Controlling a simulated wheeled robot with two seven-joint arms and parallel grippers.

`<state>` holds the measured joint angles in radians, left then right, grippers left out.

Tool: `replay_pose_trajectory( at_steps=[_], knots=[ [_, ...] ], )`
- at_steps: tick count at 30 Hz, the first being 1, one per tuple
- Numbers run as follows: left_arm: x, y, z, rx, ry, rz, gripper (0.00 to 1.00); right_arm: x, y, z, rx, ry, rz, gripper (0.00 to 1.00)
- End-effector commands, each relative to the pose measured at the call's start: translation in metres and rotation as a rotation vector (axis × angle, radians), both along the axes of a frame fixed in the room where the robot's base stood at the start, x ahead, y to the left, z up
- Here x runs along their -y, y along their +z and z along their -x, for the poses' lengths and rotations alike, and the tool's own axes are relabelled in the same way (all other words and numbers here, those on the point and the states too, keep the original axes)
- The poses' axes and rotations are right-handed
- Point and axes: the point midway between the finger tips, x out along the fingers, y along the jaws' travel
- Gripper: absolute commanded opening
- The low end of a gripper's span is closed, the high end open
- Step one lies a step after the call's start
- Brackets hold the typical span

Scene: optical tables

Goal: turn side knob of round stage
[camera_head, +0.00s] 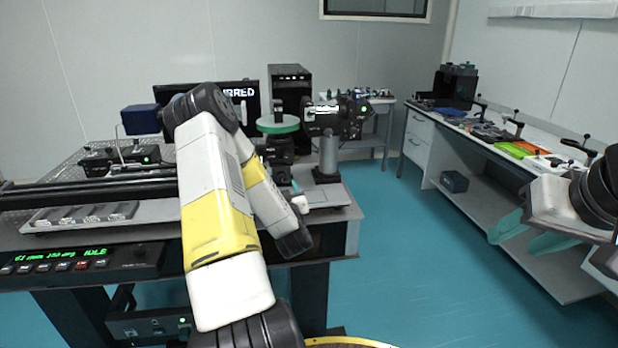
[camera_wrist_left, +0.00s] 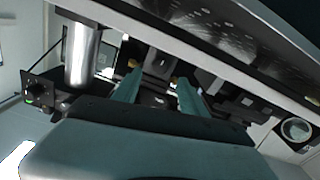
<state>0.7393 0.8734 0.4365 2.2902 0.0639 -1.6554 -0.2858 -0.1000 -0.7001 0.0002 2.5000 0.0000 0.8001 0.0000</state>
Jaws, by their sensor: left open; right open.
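The round stage (camera_head: 278,125) has a green-rimmed disc on top of a black mount and stands near the table's right end in the head view. My left gripper (camera_head: 296,187) is at the near side of the mount, below the disc, and my left arm partly hides this area. In the left wrist view, my open left gripper (camera_wrist_left: 157,92) has its two teal fingers apart, reaching toward dark stage parts (camera_wrist_left: 160,65). I cannot make out the side knob clearly, nor whether a finger touches it. My right gripper (camera_head: 520,232) is open and empty, away at the right.
A camera-like device (camera_head: 338,115) on a metal post (camera_head: 329,155) stands right of the stage; a post also shows in the left wrist view (camera_wrist_left: 82,55). A monitor (camera_head: 240,93) and black tower (camera_head: 291,92) stand behind. A side bench (camera_head: 465,125) holds tools. Floor between is clear.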

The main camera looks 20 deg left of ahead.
Motion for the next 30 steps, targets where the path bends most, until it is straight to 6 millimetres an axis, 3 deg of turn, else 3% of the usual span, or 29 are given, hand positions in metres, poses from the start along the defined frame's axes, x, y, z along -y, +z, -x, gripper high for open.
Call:
replay_pose_trajectory(
  at_steps=[9,21,22,27,30],
  knots=[
    [-0.026,0.000,-0.042,0.002,0.001,0.001,0.50,0.000,0.000,0.000,0.000,0.000,0.000,0.47],
    [-0.031,0.000,-0.052,0.000,-0.001,0.003,0.50,0.000,0.000,0.000,0.000,0.000,0.000,0.47],
    [-0.031,0.000,-0.052,0.000,-0.001,0.003,0.48,0.000,0.000,0.000,0.000,0.000,0.000,0.47],
    [-0.031,0.000,-0.052,0.000,-0.001,0.002,0.15,0.000,0.000,0.000,0.000,0.000,0.000,0.47],
    [-0.031,0.000,-0.052,0.000,-0.001,0.002,0.00,0.000,0.000,0.000,0.000,0.000,0.000,0.47]
  ],
)
